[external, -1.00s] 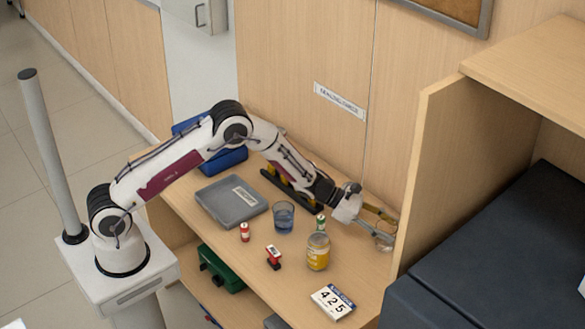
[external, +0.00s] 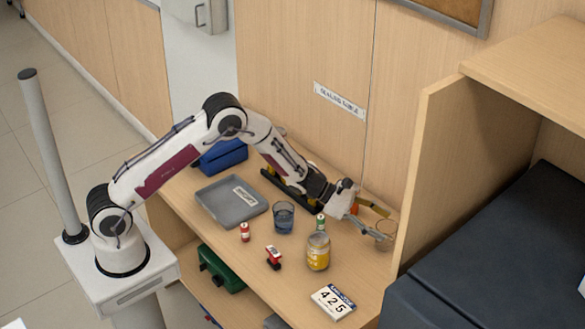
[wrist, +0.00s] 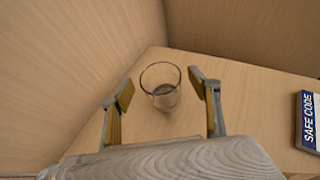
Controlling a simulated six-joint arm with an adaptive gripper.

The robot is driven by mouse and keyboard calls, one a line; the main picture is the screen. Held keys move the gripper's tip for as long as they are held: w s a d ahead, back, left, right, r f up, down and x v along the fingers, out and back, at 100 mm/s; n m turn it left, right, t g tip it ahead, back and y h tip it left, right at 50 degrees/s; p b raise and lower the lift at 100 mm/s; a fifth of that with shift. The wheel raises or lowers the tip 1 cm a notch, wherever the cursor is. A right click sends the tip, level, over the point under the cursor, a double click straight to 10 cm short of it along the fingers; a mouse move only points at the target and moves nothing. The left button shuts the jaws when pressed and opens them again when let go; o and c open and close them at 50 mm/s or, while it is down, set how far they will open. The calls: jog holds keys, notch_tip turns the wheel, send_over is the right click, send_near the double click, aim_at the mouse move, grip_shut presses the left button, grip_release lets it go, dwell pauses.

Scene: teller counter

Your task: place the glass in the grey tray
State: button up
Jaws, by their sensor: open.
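A clear, empty-looking glass (external: 386,236) stands upright at the far right end of the counter, close to the partition. In the wrist view the glass (wrist: 161,98) appears centred between the two fingers, a little beyond their tips. My gripper (external: 378,226) is open and points at the glass; its fingers (wrist: 161,90) are spread to either side in the picture. I cannot tell whether they touch it. The shallow grey tray (external: 218,206) with a white label lies at the left of the counter, and no glass is in it.
A blue-tinted tumbler (external: 283,217), a yellow-labelled jar (external: 318,251), a small green bottle (external: 320,224), a red-capped bottle (external: 244,232) and a red stamp (external: 273,257) stand between tray and gripper. A number block (external: 333,302) lies in front. The partition (external: 425,170) rises beside the glass.

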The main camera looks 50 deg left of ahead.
jog(key=shift+r+v, duration=0.2)
jog(key=shift+v, duration=2.3)
jog(key=shift+w, duration=0.1)
jog(key=s+a+r+m+g+y, duration=0.15)
jog(key=s+a+r+m, duration=0.25)
jog(key=s+r+m, duration=0.45)
jog(key=s+a+r+m+g+h, duration=0.15)
jog(key=s+a+r+m, duration=0.3)
jog(key=s+r, duration=0.65)
jog(key=s+a+r+m+t+y, duration=0.1)
jog(key=s+a+m+y, duration=0.9)
jog(key=s+a, duration=1.2)
jog(key=shift+a+r+m+y, duration=0.25)
jog(key=shift+a+m+y, duration=0.05)
jog(key=shift+a+m, duration=0.55)
jog(key=shift+o, duration=0.5)
jog(key=shift+w, duration=0.1)
